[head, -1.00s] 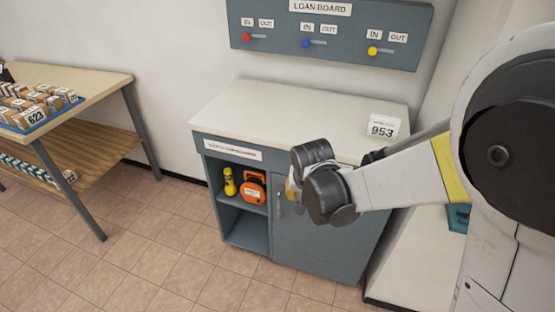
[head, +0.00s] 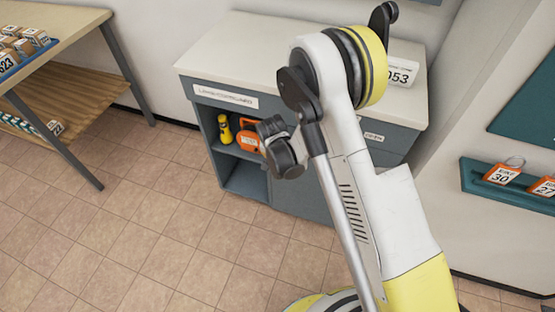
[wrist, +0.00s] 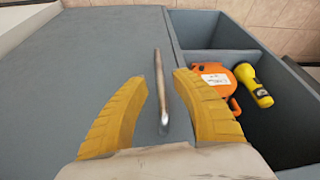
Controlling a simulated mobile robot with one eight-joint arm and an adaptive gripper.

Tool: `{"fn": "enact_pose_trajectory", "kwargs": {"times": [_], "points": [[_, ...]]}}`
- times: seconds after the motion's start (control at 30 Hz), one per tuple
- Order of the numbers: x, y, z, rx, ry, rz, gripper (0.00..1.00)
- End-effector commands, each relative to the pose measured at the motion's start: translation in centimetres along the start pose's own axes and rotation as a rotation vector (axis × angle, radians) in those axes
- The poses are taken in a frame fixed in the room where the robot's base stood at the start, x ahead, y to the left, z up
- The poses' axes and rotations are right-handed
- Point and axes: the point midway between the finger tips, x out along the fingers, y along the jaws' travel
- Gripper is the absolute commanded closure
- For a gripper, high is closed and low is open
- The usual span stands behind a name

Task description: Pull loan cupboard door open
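The loan cupboard (head: 297,200) is grey-blue with a pale top. Its door (wrist: 75,90) fills the left of the wrist view and looks closed. A slim metal handle (wrist: 160,85) stands on the door near its edge beside the open shelves. My gripper (wrist: 158,110) is open, with one yellow finger on each side of the handle's near end. I cannot tell whether the fingers touch the handle. In the head view my arm hides the handle, the fingers and most of the door.
Open shelves beside the door hold a yellow torch (head: 225,130) and an orange case (head: 247,142). A wooden table (head: 50,35) stands at the left. A teal rack (head: 510,185) with numbered tags is on the right. Tiled floor before the cupboard is clear.

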Motion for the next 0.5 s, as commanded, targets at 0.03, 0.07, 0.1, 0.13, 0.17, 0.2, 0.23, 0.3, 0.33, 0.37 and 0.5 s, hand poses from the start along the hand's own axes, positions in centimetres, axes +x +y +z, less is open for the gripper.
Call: {"fn": "enact_pose_trajectory", "kwargs": {"times": [0.03, 0.07, 0.1, 0.13, 0.17, 0.2, 0.23, 0.3, 0.33, 0.37, 0.5], "points": [[1.1, 0.0, 0.1, 0.001, 0.0, 0.0, 0.68], [1.4, 0.0, 0.1, 0.0, 0.0, 0.0, 0.68], [1.9, 0.0, 0.1, 0.0, 0.0, 0.0, 0.68], [2.1, 0.0, 0.0, 0.0, 0.0, 0.0, 0.68], [2.4, 0.0, 0.0, 0.0, 0.0, 0.0, 0.68], [2.6, 0.0, 0.0, 0.0, 0.0, 0.0, 0.68], [2.7, 0.0, 0.0, -0.001, 0.0, 0.0, 0.68], [2.8, 0.0, 0.0, -0.001, 0.0, 0.0, 0.68], [2.8, 0.0, 0.0, -0.001, 0.0, 0.0, 0.68], [2.8, 0.0, 0.0, -0.001, 0.0, 0.0, 0.68], [2.8, 0.0, -0.1, -0.001, 0.0, 0.0, 0.68]]}}
